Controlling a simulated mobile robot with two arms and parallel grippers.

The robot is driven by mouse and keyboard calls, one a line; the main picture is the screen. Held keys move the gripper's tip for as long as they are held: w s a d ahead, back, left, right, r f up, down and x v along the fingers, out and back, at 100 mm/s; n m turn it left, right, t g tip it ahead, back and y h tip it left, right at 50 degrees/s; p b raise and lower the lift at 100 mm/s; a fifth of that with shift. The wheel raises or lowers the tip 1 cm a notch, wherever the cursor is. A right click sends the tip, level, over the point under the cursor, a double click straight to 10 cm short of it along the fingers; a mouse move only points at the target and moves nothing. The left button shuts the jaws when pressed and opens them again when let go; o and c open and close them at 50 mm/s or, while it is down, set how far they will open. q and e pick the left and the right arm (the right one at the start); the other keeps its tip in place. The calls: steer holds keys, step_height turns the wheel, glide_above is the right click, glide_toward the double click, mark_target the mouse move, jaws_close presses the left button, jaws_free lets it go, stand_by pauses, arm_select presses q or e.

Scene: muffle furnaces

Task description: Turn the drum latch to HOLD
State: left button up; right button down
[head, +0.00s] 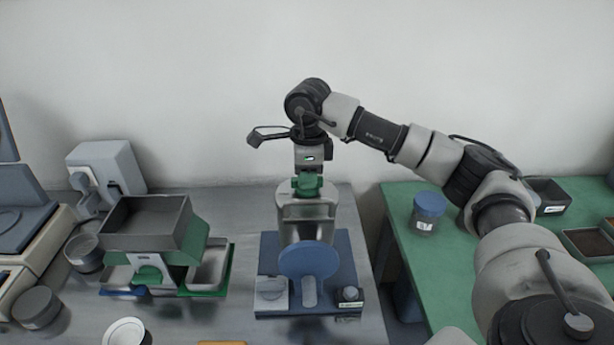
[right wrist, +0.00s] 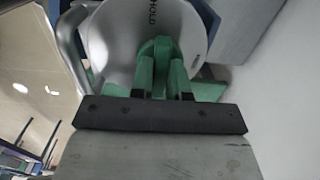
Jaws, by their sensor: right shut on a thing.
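The drum (head: 305,212) is a grey metal cylinder with a blue round front face, mounted on a blue base (head: 343,250). In the right wrist view its pale round surface (right wrist: 115,35) carries the word HOLD near the top edge. The green drum latch (right wrist: 161,45) stands on this surface, close to that word; whether it lines up with the word is unclear. My right gripper (head: 307,184) comes down from above and is shut on the latch. Its fingers and the green parts overlap, so the exact grip is partly hidden. My left gripper is out of view.
A plain wall is behind.

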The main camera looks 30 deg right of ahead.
steer(key=c, duration=1.1)
jaws_free()
step_height(320, 180, up, 11)
steer(key=shift+b, duration=0.4)
steer(key=shift+s+d+f, duration=0.1)
steer(key=shift+f, duration=0.05)
